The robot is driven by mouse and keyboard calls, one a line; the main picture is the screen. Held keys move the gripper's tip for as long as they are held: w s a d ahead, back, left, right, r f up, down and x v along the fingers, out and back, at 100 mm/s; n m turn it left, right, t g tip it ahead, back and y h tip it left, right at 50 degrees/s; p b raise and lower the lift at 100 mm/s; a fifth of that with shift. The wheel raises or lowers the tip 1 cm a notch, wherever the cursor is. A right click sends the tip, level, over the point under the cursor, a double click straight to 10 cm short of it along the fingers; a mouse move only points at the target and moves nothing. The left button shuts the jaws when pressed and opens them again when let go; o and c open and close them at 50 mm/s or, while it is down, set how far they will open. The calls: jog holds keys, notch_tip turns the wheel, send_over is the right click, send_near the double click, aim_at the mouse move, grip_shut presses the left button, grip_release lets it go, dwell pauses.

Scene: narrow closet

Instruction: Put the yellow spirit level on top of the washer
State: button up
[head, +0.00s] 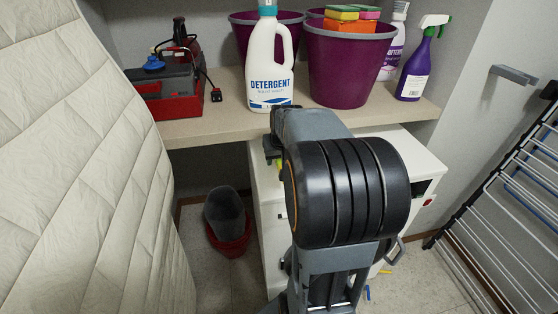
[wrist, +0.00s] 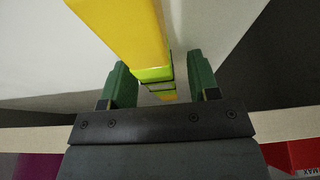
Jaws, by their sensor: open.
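The yellow spirit level (wrist: 125,35) is a long yellow bar with a green band in the wrist view. It runs from the top edge down between the fingers of my gripper (wrist: 160,78). The green fingers are open, with a clear gap on the right side of the level. In the head view only a small yellow bit (head: 280,168) shows beside my gripper (head: 272,156), and my arm hides the rest. The white washer (head: 413,150) stands under the shelf, partly behind my arm. I cannot tell whether the level touches the washer.
A shelf (head: 210,125) above the washer holds a detergent bottle (head: 270,65), purple buckets (head: 348,65), a spray bottle (head: 415,70) and a red toolbox (head: 165,95). A padded cover (head: 75,170) stands left, a drying rack (head: 510,200) right.

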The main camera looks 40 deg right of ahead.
grip_shut()
dwell(0.4)
jog(key=shift+r, duration=0.25)
